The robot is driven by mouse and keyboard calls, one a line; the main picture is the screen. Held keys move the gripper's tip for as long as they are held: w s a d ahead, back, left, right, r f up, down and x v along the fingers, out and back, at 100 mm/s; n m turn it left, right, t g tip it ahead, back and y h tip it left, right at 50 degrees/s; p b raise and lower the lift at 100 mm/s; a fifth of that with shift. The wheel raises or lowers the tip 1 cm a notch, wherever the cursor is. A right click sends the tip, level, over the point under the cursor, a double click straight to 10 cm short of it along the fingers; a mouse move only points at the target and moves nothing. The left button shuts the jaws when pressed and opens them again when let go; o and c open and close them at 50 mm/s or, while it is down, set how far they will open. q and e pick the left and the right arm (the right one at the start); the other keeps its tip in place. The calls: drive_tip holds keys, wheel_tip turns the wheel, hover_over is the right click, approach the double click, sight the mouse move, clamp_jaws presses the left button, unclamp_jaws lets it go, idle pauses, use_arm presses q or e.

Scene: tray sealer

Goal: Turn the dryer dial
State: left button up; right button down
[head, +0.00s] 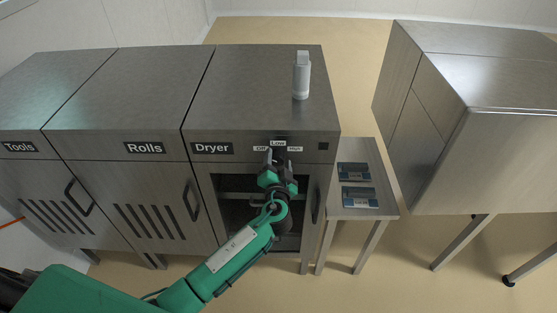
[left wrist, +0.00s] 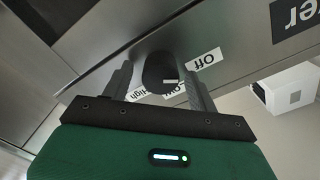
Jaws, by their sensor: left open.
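The dryer dial (left wrist: 160,72) is a dark round knob with a short pale mark, on the front panel of the dryer (head: 262,85). In the left wrist view, labels reading Off (left wrist: 203,59), Low and High sit around it. My left gripper (head: 278,162) is at the panel in the head view and hides most of the dial. Its fingers are open, one on each side of the knob; I cannot tell whether they touch it. My right gripper is in neither view.
A white bottle (head: 301,76) stands on the dryer top. Rolls (head: 143,90) and Tools cabinets adjoin on the left. A low side table (head: 352,213) with two blue-grey packs stands at right, beside another metal cabinet.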

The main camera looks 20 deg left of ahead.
use_arm(q)
drive_tip(key=c, duration=1)
drive_tip(key=shift+m, duration=0.4)
drive_tip(key=shift+f+m+b, duration=0.1)
drive_tip(key=shift+m+b, duration=0.4)
drive_tip(key=shift+m, duration=0.1)
drive_tip(key=m, duration=0.2)
drive_tip(key=shift+m, duration=0.3)
drive_tip(key=m, duration=0.3)
drive_tip(key=shift+d+m, duration=0.1)
drive_tip(key=shift+m, duration=2)
drive_tip(key=shift+f, duration=0.1)
